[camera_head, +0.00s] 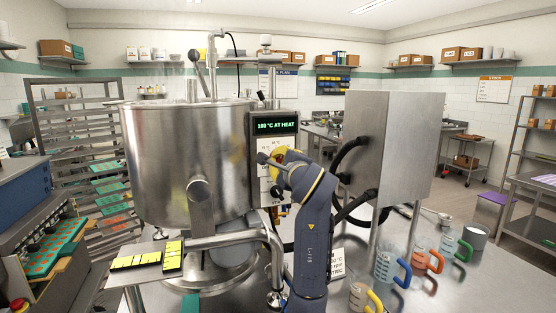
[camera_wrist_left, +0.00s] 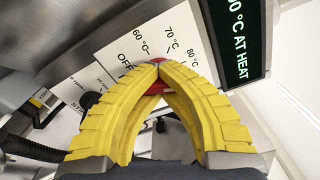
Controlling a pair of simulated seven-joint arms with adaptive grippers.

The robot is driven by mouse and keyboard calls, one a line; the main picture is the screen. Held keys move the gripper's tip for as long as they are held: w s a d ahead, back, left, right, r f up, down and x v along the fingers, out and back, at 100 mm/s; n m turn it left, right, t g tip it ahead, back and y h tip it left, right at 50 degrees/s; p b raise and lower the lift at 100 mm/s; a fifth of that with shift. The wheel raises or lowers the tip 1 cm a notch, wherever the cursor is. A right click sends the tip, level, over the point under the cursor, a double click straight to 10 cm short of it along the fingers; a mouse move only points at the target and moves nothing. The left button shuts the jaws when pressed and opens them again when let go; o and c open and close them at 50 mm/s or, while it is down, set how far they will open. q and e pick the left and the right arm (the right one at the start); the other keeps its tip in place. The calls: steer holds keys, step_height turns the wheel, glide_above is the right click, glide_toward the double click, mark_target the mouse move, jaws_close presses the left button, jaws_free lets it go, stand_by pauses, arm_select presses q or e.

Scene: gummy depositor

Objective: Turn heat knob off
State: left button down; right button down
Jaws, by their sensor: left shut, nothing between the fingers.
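The control panel (camera_head: 263,185) is a white plate on the steel kettle's (camera_head: 190,150) right side, under a black display (camera_head: 276,126) whose green text ends in "0 °C AT HEAT". My left gripper (camera_head: 273,165) is at the panel, its yellow fingers partly hidden by my wrist. In the left wrist view, the gripper's (camera_wrist_left: 158,65) ribbed fingertips meet in front of a dial plate (camera_wrist_left: 125,60) marked OFF, 60, 70 and 80 °C. A red part (camera_wrist_left: 155,71), likely the heat knob, shows behind the tips. Whether they touch it I cannot tell. My right gripper is not in view.
A grey steel cabinet (camera_head: 392,145) with black hoses stands right of my left arm. Several jugs with coloured handles, one orange (camera_head: 427,259), stand on the steel table at lower right. A steel pipe (camera_head: 235,238) runs below the kettle.

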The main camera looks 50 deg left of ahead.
arm_select(q)
steer(key=shift+s+a+r+n, duration=0.1)
steer(key=shift+s+a+n, duration=0.05)
steer(key=shift+s+n, duration=0.15)
